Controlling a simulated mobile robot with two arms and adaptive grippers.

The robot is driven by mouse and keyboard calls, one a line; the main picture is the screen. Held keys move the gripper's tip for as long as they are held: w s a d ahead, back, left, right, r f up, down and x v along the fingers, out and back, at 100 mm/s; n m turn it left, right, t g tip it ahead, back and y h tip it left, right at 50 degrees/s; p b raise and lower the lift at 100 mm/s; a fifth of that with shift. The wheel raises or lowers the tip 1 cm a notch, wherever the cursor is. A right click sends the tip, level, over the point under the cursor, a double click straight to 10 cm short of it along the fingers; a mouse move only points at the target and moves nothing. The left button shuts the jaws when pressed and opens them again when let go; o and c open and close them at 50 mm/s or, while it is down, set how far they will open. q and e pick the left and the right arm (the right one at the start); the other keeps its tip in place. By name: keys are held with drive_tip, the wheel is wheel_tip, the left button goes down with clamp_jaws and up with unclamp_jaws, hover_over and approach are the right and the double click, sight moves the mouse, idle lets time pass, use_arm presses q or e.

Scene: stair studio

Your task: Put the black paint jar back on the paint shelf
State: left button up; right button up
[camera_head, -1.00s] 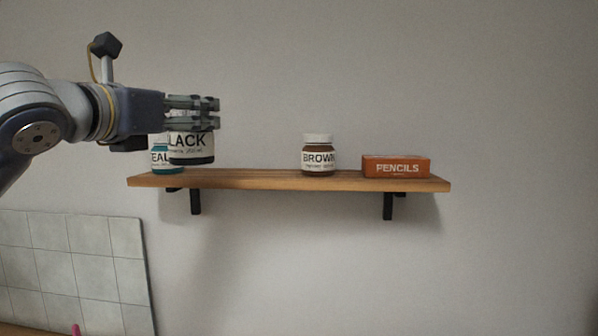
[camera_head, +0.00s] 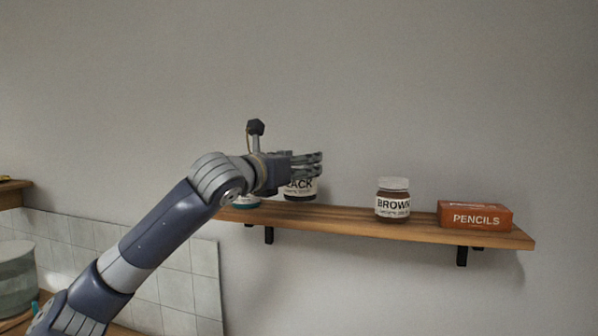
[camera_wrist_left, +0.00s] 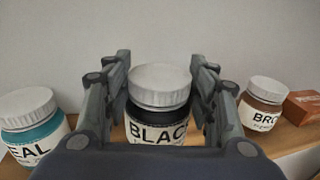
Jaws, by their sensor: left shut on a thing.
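The black paint jar (camera_head: 299,189) has a white lid and a label reading BLACK. My left gripper (camera_head: 308,165) is shut on it, with fingers on both sides, as the left wrist view also shows at the jar (camera_wrist_left: 158,110). The jar is upright, at the paint shelf (camera_head: 340,219), between the teal and brown jars. I cannot tell whether its base touches the wood. The gripper hides its upper part in the head view. My right gripper is not in view.
The teal jar (camera_wrist_left: 33,125) stands left of the held jar, mostly hidden behind my arm in the head view. The brown jar (camera_head: 392,200) stands right, with an orange pencils box (camera_head: 475,216) beyond it. Bare shelf lies between the black and brown jars.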

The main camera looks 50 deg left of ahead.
use_arm(q)
drive_tip(key=shift+w+f+b, duration=0.15)
drive_tip(key=shift+f+b, duration=0.65)
drive_tip(key=shift+f, duration=0.95)
drive_tip(key=shift+r, duration=0.1)
drive_tip(key=shift+f+b, duration=0.25)
drive_tip(key=shift+b, duration=0.15)
drive_tip(key=o, duration=1.3)
drive_tip(key=shift+r, duration=0.1)
